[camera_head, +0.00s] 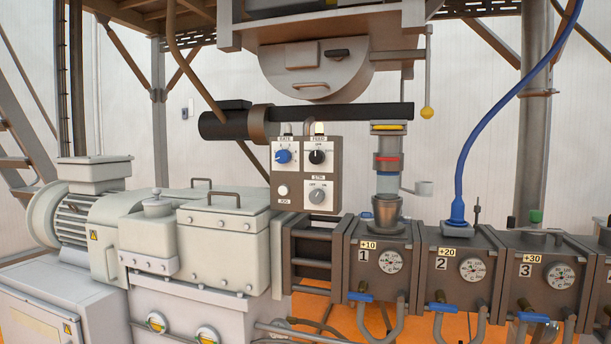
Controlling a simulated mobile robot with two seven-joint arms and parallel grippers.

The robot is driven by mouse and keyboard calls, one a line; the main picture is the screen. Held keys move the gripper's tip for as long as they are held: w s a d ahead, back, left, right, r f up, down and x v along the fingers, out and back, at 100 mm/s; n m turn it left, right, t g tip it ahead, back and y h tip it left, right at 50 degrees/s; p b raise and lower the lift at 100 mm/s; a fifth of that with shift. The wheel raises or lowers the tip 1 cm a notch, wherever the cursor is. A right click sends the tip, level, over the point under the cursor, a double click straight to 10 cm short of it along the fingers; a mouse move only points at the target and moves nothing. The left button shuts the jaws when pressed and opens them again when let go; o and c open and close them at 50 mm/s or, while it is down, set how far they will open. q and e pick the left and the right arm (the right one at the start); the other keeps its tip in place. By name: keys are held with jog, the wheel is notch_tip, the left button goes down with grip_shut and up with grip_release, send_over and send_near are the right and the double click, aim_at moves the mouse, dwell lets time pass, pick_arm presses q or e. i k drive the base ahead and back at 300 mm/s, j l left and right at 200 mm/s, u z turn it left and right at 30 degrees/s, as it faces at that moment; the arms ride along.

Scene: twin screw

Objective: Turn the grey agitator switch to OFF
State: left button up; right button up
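A dark grey control panel (300,212) stands in the middle of the head view, below a black horizontal tube. A grey rotary switch (317,196) sits at its lower right on a light plate with small lettering above it. The lettering seems to include OFF, and the knob's pointer direction is too small to tell surely. The panel also carries a blue knob (283,156), a black knob (318,157) and a white round button (283,191). Neither of my grippers is in view.
A pale gearbox housing (222,245) stands left of the panel. A clear-and-metal feed column (387,185) rises to its right above barrel block 1 (365,260). A black tube (340,113) crosses above. A blue hose (477,110) hangs further right. The space in front of the panel looks clear.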

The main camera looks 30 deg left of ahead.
aim_at(316, 196)
jog(key=i+l, duration=0.2)
jog(key=i+l+u, duration=0.55)
